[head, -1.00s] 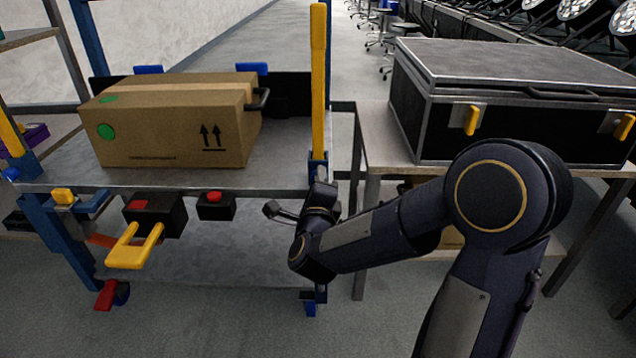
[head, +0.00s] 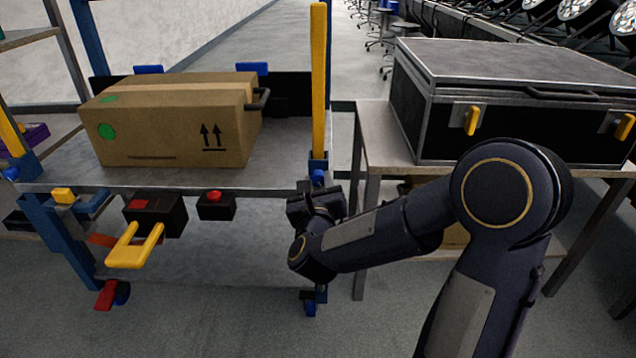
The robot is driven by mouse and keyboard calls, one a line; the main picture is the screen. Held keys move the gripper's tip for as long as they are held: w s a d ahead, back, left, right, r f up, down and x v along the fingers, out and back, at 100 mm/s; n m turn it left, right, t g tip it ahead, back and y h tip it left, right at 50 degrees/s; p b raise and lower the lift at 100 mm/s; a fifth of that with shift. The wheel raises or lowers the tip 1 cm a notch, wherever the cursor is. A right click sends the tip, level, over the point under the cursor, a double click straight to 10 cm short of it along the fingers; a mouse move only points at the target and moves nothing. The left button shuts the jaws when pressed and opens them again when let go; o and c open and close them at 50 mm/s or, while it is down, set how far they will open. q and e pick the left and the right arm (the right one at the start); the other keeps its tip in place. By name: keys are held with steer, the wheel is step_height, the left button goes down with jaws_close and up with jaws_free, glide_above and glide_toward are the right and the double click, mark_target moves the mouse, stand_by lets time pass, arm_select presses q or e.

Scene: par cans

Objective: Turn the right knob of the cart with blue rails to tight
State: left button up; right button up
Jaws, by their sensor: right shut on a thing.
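The cart with blue rails (head: 40,230) stands at the left, with a grey deck (head: 290,150) and yellow upright handles. My left gripper is not in view.
A cardboard box (head: 175,130) sits on the deck. A black box with a yellow handle (head: 135,245) and a red-button box (head: 215,206) hang under the front edge. A black case (head: 510,100) stands on a table to the right, behind my right arm.

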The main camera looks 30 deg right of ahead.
steer(key=m, duration=0.4)
steer(key=shift+m, duration=0.3)
stand_by(0.3)
steer(key=o, duration=1)
steer(key=p+v, duration=0.1)
steer(key=v, duration=0.7)
steer(key=shift+w, duration=0.1)
